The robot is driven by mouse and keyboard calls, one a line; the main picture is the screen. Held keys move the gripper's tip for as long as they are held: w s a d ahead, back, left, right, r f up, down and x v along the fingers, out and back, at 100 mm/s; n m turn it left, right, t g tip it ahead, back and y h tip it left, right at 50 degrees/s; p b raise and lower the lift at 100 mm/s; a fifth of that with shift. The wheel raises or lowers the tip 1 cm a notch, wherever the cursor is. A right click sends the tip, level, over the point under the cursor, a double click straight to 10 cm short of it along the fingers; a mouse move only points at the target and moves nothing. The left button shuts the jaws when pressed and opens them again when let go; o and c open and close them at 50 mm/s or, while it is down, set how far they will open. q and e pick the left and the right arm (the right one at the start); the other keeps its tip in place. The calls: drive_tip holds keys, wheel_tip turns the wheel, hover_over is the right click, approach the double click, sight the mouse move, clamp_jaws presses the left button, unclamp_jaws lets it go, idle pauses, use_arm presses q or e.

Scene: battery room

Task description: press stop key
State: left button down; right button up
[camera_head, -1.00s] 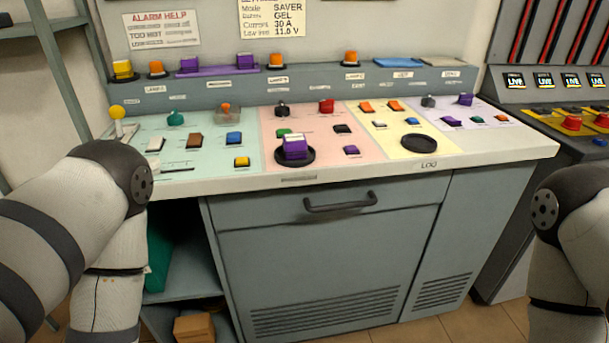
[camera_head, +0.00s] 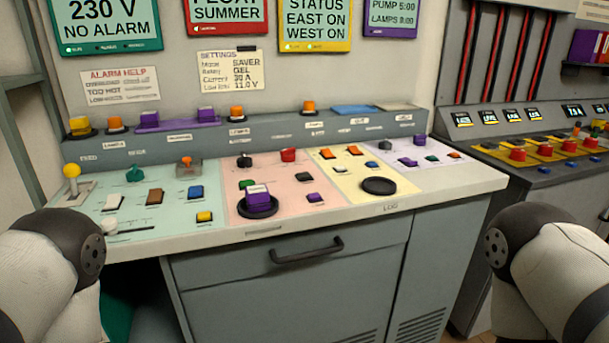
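The control desk (camera_head: 330,222) stands ahead of me, with several coloured keys on green, pink, yellow and lilac panels. A red knob or key (camera_head: 288,155) is at the back of the pink panel. A large purple key (camera_head: 257,194) stands in a black round dish on the same panel. An orange key (camera_head: 186,162) sits in a clear or grey housing on the green panel. The key labels are too small to read, so I cannot tell which is the stop key. Parts of both my arms show at the lower left and lower right; neither gripper is in view.
A lever with a yellow ball (camera_head: 72,171) rises at the desk's left end. A drawer handle (camera_head: 307,251) sticks out below the front edge. A second dark console (camera_head: 540,150) stands at right.

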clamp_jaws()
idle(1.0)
